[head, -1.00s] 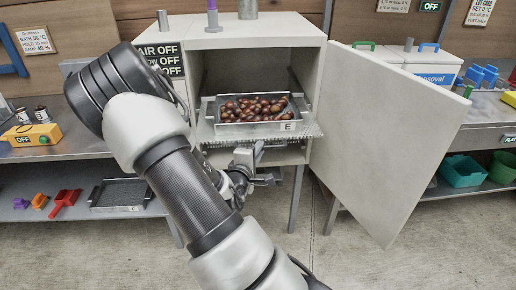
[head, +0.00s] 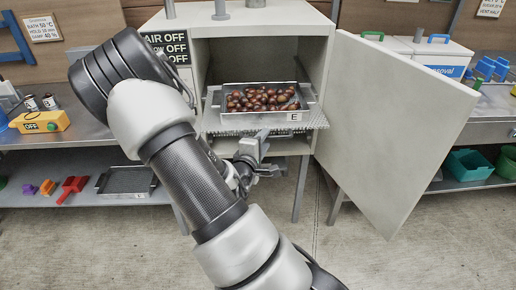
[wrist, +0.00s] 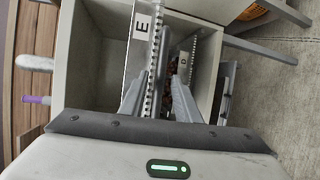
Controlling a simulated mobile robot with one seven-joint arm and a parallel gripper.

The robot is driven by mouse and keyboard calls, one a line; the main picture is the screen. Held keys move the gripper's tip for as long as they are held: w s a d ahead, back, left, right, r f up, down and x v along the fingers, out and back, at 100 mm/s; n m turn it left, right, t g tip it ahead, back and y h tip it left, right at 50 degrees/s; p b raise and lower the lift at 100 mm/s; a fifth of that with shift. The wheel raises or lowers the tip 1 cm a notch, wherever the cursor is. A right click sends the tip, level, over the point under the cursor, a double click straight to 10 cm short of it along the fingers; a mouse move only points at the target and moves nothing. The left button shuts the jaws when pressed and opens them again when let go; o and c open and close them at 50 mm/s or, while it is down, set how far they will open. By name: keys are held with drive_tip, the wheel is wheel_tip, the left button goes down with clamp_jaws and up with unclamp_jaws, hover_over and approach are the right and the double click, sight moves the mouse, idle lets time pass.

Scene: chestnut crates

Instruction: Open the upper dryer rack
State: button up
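The dryer (head: 270,24) is a white cabinet with its door (head: 395,130) swung open to the right. Its upper rack (head: 318,122), a mesh shelf, juts out of the opening and carries a metal tray marked E (head: 262,118) full of brown chestnuts. My gripper (head: 250,160) is at the rack's front edge, partly hidden by my arm. In the wrist view, the two grey fingers (wrist: 159,82) stand on either side of a grey bar along the rack's edge and appear closed on it. Tray E (wrist: 138,50) lies left of the fingers there.
A tray marked D (wrist: 183,62) shows inside the dryer in the wrist view. A yellow box (head: 40,122) sits above. Teal bins (head: 466,168) stand right. The floor in front is clear.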

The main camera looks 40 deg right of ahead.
drive_tip(key=p+v, duration=0.9)
drive_tip(key=v, duration=0.8)
drive_tip(key=shift+p, duration=0.4)
drive_tip(key=shift+a, duration=0.1)
